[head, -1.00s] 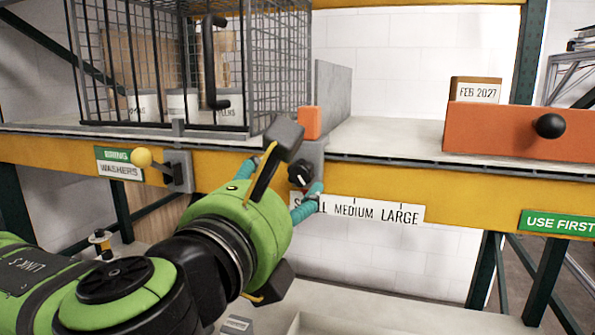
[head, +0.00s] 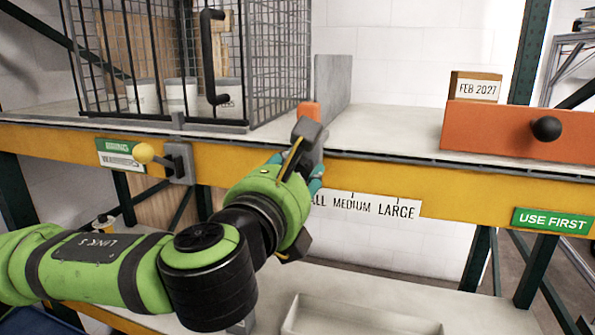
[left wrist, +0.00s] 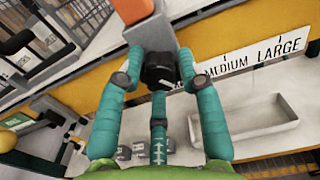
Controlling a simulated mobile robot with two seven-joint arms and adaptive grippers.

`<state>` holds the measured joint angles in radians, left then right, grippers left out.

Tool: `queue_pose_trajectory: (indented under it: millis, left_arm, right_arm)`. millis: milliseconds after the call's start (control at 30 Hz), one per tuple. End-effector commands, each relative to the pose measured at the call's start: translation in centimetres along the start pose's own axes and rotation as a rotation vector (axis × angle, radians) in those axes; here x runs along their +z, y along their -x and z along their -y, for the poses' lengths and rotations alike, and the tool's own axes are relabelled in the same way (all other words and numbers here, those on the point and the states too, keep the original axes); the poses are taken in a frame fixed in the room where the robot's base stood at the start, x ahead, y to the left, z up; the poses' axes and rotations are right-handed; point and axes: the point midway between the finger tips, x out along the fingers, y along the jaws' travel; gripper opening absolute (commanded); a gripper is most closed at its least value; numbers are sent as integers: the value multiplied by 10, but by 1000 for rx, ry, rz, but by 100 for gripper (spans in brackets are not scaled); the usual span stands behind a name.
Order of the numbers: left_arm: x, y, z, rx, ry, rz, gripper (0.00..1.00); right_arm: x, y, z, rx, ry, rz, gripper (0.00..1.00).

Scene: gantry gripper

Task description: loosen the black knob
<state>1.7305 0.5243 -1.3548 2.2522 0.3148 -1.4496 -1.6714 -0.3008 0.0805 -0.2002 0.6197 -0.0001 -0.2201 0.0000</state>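The black knob (left wrist: 160,70) sits below a grey block with an orange top in the left wrist view. In the head view it is hidden behind my left gripper. My left gripper (head: 294,170) is at the yellow shelf beam. Its teal fingers (left wrist: 160,72) surround the knob: one on each side and one below it. The side fingertips lie close against the knob's outline; I cannot tell whether they press on it. A white label reading MEDIUM and LARGE (head: 375,207) is right of the gripper, its left part covered. My right gripper is in neither view.
A wire cage (head: 282,70) stands on the shelf at left, and a grey upright plate (head: 332,85) beside it. A yellow-knobbed lever (head: 144,153) is on the beam at left. An orange bin (head: 490,128) is at right. A pale tray (head: 360,318) lies below.

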Motion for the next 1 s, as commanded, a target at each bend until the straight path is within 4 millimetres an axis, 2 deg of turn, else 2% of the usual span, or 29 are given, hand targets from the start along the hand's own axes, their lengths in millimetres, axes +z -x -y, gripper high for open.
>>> queue_pose_trajectory:
  millis: [267, 467, 1000]
  left_arm:
    - [0, 0, 0, 1, 29, 3, 4]
    - [-2, 0, -1, 1, 122, 4, 4]
    - [-2, 0, -1, 1, 609, 6, 4]
  right_arm:
    - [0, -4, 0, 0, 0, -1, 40]
    - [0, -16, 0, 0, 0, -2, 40]
    - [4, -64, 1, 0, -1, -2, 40]
